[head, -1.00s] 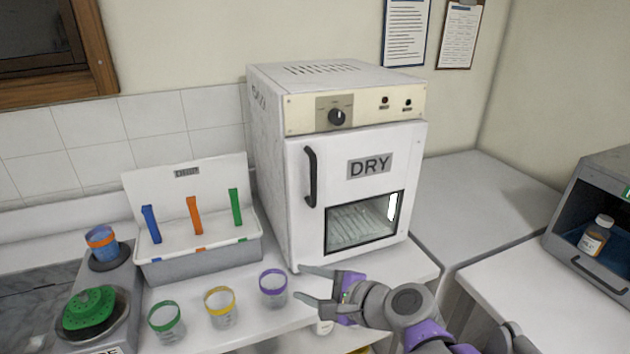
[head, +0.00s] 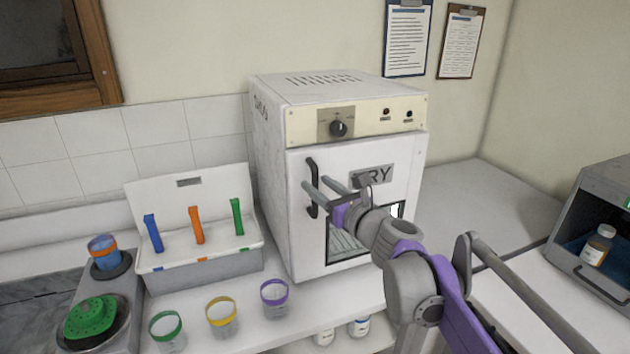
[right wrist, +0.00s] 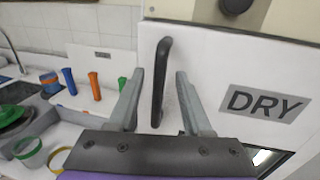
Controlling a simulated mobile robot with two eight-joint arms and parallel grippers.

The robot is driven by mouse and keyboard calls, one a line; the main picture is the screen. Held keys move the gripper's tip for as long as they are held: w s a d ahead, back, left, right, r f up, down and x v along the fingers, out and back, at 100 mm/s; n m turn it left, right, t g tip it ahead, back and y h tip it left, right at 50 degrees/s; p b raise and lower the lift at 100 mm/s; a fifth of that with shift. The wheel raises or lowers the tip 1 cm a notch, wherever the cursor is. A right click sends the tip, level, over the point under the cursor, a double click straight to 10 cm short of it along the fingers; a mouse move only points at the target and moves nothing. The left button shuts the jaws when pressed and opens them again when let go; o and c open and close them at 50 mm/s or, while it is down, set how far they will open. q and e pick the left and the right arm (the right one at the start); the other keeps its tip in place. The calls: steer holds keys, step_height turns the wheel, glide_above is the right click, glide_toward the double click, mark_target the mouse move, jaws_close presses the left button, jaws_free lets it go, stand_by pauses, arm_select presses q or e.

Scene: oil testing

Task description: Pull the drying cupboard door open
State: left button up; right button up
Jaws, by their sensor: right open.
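The white drying cupboard (head: 270,165) stands on the bench with its door (head: 335,157) shut. The door has a DRY label, a window and a black vertical handle (head: 311,178) on its left side. My right gripper (head: 314,190) is open in front of the handle. In the right wrist view the black handle (right wrist: 160,80) stands upright between the two open fingers (right wrist: 160,98), with a gap on each side. I cannot tell how far the fingertips are from the door. My left gripper is not in view.
Green, yellow and purple-rimmed beakers (head: 274,297) stand in front of the cupboard. A white rack box (head: 205,262) with coloured strips is to its left. A dark open cabinet (head: 603,245) holding a bottle (head: 598,246) is at the right. Clear bench (head: 450,205) lies between.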

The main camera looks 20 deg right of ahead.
steer(key=shift+w+a, duration=0.25)
steer(key=shift+w, duration=0.85)
jaws_close()
stand_by(0.7)
